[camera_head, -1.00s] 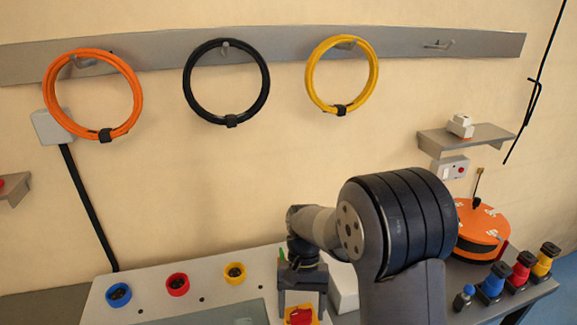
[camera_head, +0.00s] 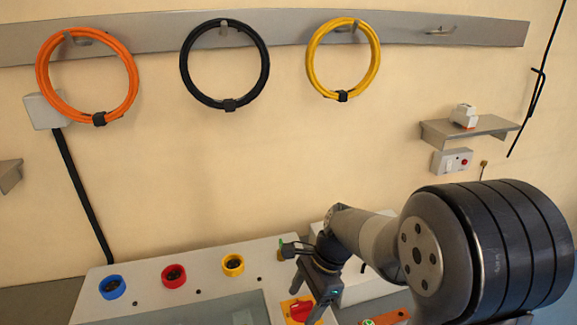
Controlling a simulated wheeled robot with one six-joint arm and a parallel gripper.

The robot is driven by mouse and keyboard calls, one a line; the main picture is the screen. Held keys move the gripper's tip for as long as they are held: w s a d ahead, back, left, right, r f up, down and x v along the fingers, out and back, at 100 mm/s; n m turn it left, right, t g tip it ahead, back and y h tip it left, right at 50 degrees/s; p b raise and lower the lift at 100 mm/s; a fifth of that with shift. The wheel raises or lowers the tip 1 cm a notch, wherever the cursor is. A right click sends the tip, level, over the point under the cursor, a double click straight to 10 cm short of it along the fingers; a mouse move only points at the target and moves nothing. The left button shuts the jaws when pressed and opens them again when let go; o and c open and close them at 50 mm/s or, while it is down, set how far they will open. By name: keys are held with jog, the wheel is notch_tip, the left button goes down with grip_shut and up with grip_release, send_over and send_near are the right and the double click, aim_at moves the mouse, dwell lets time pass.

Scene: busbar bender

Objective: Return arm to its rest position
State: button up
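My arm reaches in from the lower right, with its large dark ribbed joint near the right edge. My gripper (camera_head: 307,302) points down over the bench panel. Its two fingers look apart, with nothing seen held between them. A red rotary switch (camera_head: 299,310) on a yellow plate shows just below and beside the fingers. From this angle I cannot tell whether the fingers touch it.
The panel has blue (camera_head: 112,287), red (camera_head: 174,275) and yellow (camera_head: 232,265) round sockets. Orange (camera_head: 130,75), black (camera_head: 266,70) and yellow (camera_head: 376,60) cable coils hang on the wall rail. A shelf (camera_head: 490,128) stands out at right. The wall's middle is clear.

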jog(key=shift+f+m, duration=0.15)
jog(key=shift+m, duration=0.35)
jog(key=v, duration=0.5)
jog(key=shift+s, duration=0.1)
